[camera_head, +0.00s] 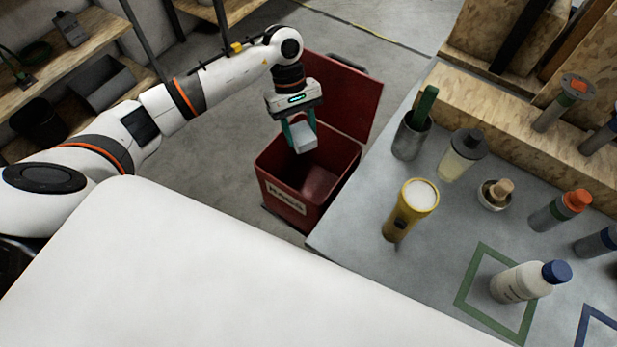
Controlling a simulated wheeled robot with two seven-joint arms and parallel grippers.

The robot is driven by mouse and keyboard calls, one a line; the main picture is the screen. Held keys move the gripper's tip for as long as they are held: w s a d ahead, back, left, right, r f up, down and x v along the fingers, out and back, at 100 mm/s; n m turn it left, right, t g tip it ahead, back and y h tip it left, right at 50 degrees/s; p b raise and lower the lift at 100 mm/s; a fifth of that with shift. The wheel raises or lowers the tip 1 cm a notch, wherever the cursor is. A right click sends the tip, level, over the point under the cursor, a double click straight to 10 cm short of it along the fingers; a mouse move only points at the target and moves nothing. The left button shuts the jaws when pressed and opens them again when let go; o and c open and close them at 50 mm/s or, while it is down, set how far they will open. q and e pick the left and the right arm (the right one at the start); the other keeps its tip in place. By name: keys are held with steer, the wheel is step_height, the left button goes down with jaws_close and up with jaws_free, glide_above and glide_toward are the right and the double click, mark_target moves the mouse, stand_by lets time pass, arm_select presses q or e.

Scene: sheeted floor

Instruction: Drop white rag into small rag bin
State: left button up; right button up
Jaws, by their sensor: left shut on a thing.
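My left gripper (299,124) reaches in from the left and points down over the open red rag bin (284,207). It is shut on the white rag (303,138), a small pale block-like bundle, and holds it above the bin's opening near its back edge. The bin stands on the floor, with its lid (345,100) raised at the back right and a pale label on its front. The inside looks empty where I can see it. My right gripper is not in the view.
A grey workbench (350,215) stands just right of the bin. It holds a yellow flashlight (405,215), a white bottle with a blue cap (522,283), a metal cup (410,138) and several other containers. Wooden shelves (75,60) are at the left.

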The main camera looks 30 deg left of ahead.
arm_select(q)
step_height(320, 180, down, 2)
steer(key=shift+f, duration=0.25)
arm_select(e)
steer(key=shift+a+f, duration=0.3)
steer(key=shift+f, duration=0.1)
arm_select(q)
steer(key=o, duration=1.1)
steer(key=shift+c, duration=0.2)
steer(key=shift+w+a+r+b, duration=0.15)
steer(key=shift+a+r+b, duration=0.05)
steer(key=shift+r+b, duration=0.3)
steer(key=b+v, duration=0.2)
steer(key=v, duration=0.9)
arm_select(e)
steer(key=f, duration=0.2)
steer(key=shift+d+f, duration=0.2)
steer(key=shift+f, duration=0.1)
